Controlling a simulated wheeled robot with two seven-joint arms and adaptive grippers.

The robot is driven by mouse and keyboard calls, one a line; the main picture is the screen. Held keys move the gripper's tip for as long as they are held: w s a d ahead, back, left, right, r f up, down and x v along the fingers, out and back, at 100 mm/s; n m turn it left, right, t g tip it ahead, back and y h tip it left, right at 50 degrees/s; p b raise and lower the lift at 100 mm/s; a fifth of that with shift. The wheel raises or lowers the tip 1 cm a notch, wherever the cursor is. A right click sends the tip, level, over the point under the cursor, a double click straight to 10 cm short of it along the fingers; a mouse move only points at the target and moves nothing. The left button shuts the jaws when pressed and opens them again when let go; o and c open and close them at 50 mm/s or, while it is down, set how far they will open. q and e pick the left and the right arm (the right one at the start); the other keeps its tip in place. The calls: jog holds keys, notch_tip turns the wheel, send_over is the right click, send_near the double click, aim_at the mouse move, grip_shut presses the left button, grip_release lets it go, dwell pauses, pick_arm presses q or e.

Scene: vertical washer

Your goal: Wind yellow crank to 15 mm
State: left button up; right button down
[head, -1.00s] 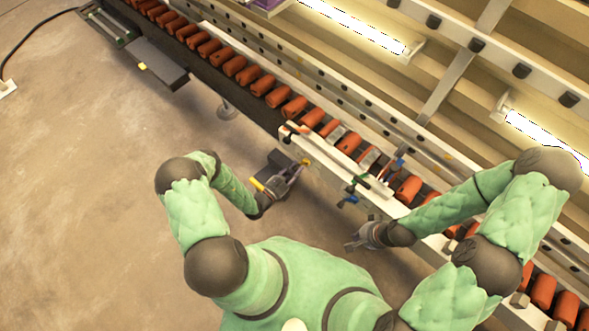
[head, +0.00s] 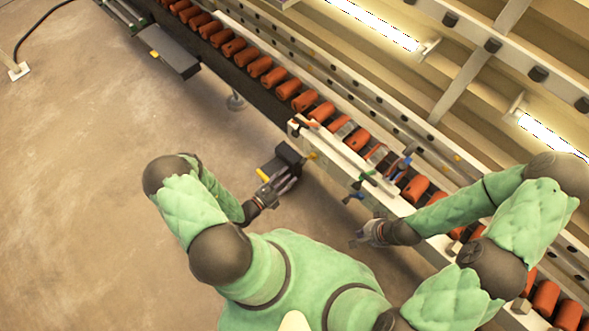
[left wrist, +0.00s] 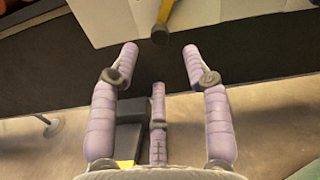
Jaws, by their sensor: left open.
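The yellow crank (head: 312,155) sticks out from the near end of the white rail of the roller line. In the left wrist view the crank (left wrist: 166,12) hangs at the top, with a dark knob at its lower end. My left gripper (head: 292,177) is open and empty, a short way below and left of the crank. In the left wrist view its fingers (left wrist: 160,62) are spread, and the knob lies just beyond the gap between the tips. My right gripper (head: 355,240) is near the rail's front side, apart from the crank; its finger gap is too small to judge.
A dark box (head: 290,152) sits just behind my left gripper, with a yellow part (head: 262,174) nearby. Blue and green handles (head: 360,187) stand on the rail to the right. Orange rollers (head: 259,67) run diagonally.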

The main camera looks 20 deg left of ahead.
pick_arm(q)
jog(key=shift+v, duration=1.6)
jog(key=s+d+r+m+g+h, duration=0.1)
jog(key=s+d+m+g+h, duration=0.1)
jog(key=d+m+g+h, duration=0.4)
jog(key=s+d+r+m+g+h, duration=0.2)
jog(key=d+m+g, duration=0.1)
jog(key=d, duration=0.5)
jog(key=s+d+r+m+g+y+p, duration=0.1)
jog(key=s+d+m+g+y+p, duration=0.15)
jog(key=s+m+g, duration=0.7)
jog(key=w+a+r+m+t+y, duration=0.1)
jog(key=w+r+m+y, duration=0.4)
jog(key=m, duration=0.9)
notch_tip(320, 180, up, 3)
jog(key=t+y, duration=0.1)
jog(key=y, duration=0.1)
jog(key=shift+w+a+y, duration=0.25)
jog(key=shift+a+y, duration=0.1)
jog(key=shift+a, duration=0.05)
